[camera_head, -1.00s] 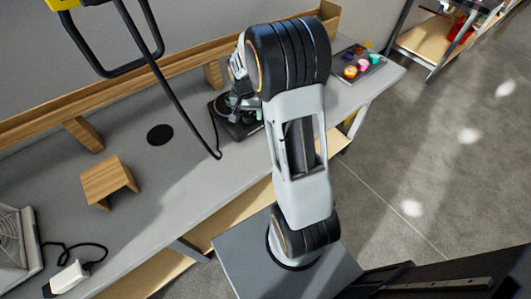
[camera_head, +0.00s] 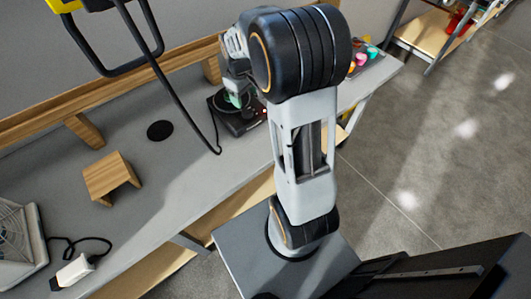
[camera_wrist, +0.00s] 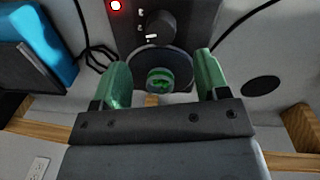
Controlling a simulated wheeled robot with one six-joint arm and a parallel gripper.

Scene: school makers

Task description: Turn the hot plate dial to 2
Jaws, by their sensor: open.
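The hot plate is a black unit with a round plate on top; it stands on the grey bench (camera_head: 190,124) in the head view (camera_head: 246,128) and fills the upper middle of the wrist view (camera_wrist: 189,22). Its black dial (camera_wrist: 157,25) shows in the wrist view, with a red light to its left. I cannot read its setting. A small round green-topped object (camera_wrist: 159,81) appears over the round plate. My gripper (camera_wrist: 163,80) is open, with green fingertips apart and nothing between them touching. The dial lies beyond the fingertips. In the head view my arm partly hides the hot plate.
A tray of colourful items (camera_head: 366,58) is at right. A wooden rail runs behind.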

